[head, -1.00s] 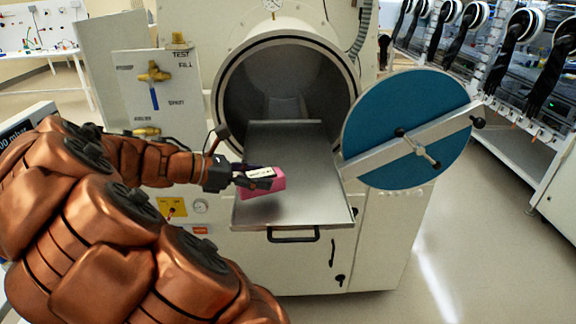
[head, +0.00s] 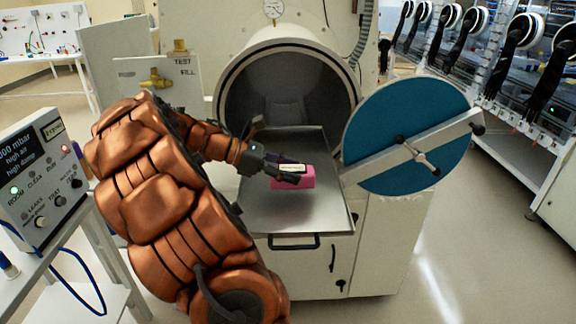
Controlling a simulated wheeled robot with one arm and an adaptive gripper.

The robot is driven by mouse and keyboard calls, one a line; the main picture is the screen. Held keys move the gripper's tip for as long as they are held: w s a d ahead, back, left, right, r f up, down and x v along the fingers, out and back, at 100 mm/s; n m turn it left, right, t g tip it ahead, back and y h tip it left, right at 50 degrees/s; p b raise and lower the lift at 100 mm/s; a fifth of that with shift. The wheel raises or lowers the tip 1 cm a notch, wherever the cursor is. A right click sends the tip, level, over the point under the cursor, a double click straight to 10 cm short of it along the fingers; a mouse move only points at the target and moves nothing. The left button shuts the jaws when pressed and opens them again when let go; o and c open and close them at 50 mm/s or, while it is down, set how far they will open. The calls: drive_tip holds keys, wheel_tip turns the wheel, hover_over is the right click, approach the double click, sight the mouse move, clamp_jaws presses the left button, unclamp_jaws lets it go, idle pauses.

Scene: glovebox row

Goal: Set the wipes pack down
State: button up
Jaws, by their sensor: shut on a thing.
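The wipes pack (head: 308,180) is a pink block with a white label, in the middle of the head view. My gripper (head: 291,175) reaches in from the left and is shut on the pack, with dark fingers over its left part. The pack is above the metal sliding tray (head: 285,220), which sticks out of the round antechamber. I cannot tell for sure whether its underside touches the tray.
The round chamber opening (head: 245,95) is behind the tray. Its blue door (head: 395,115) with a crossbar stands open at the right. A control box (head: 40,160) on a stand is at the left. The tray's front and right parts are bare.

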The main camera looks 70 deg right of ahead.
drive_tip(key=shift+w+d+f+p, duration=0.1)
drive_tip(key=shift+w+d+p, duration=0.3)
drive_tip(key=shift+d, duration=0.65)
drive_tip(key=shift+w+d+f+p, duration=0.15)
drive_tip(key=shift+w+d, duration=0.45)
drive_tip(key=shift+d, duration=0.5)
drive_tip(key=shift+w+d+p, duration=0.3)
drive_tip(key=shift+w+d, duration=0.2)
drive_tip(key=shift+d, duration=0.55)
drive_tip(key=shift+f+p, duration=0.55)
drive_tip(key=shift+f, duration=1.3)
drive_tip(key=o, duration=1.2)
drive_tip(key=shift+o, duration=0.2)
drive_tip(key=b+v, duration=0.2)
drive_tip(key=v, duration=1)
